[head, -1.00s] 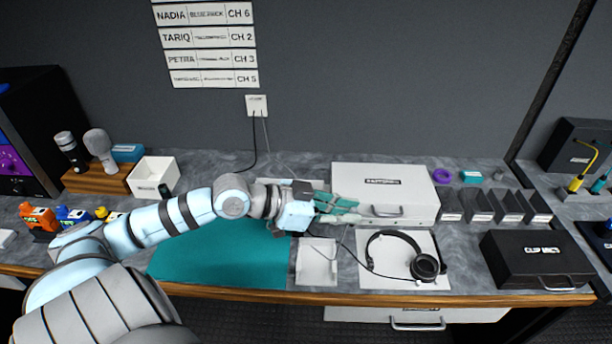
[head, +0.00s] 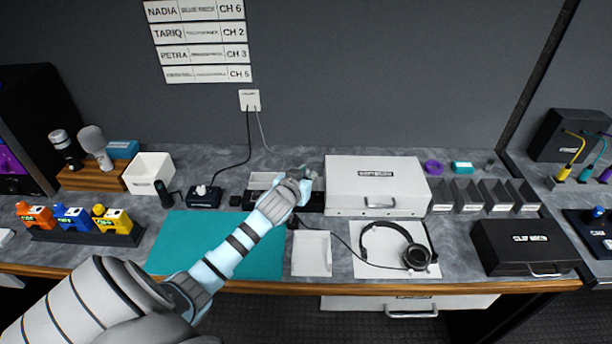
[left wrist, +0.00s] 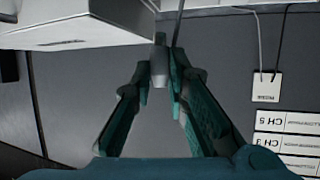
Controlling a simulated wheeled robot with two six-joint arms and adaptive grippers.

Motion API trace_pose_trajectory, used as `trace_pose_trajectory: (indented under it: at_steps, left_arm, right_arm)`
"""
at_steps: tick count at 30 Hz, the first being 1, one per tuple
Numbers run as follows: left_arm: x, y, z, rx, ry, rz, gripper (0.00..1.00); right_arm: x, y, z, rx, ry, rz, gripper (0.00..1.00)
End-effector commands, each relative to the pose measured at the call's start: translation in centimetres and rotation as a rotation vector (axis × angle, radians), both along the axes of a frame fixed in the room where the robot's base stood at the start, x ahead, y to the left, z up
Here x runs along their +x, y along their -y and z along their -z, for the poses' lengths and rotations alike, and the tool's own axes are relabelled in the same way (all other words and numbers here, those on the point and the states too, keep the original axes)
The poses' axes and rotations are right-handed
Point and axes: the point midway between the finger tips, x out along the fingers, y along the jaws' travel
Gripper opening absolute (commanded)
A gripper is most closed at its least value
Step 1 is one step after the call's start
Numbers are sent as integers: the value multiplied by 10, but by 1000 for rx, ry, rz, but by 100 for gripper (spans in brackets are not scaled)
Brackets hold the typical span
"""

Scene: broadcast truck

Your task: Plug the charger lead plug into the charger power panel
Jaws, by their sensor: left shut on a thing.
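My left gripper (head: 308,174) is raised behind the work surface's middle, just left of the white case. In the left wrist view its teal fingers (left wrist: 164,62) are shut on a small grey plug (left wrist: 158,68), which I take as the charger lead plug. A thin grey lead runs up beside it. In the head view the plug is hidden by the gripper. A small white wall panel (head: 250,100) with a black and a grey cable is on the wall, up and left of my gripper. It also shows in the left wrist view (left wrist: 266,87), apart from the plug; its label is unreadable. My right gripper is not in view.
The white case (head: 375,187) stands close to the right of my gripper. A teal mat (head: 205,245), white tray (head: 312,254) and headphones (head: 395,245) lie in front. The wall above the gripper is clear.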

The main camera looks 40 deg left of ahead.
Motion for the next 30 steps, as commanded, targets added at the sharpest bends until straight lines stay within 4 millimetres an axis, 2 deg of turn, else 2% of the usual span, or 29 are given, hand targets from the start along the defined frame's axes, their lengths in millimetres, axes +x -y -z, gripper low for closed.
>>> trace_pose_trajectory:
  at_steps: [3,16,20,30]
  left_arm:
    - [-1,1,-3,1,1,-5,0]
    - [-1,1,54,2,1,-4,0]
    - [-1,1,59,3,2,-4,0]
    - [-1,1,57,3,2,-4,0]
  right_arm:
    - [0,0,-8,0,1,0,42]
    - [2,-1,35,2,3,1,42]
    - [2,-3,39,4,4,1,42]
    - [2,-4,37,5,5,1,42]
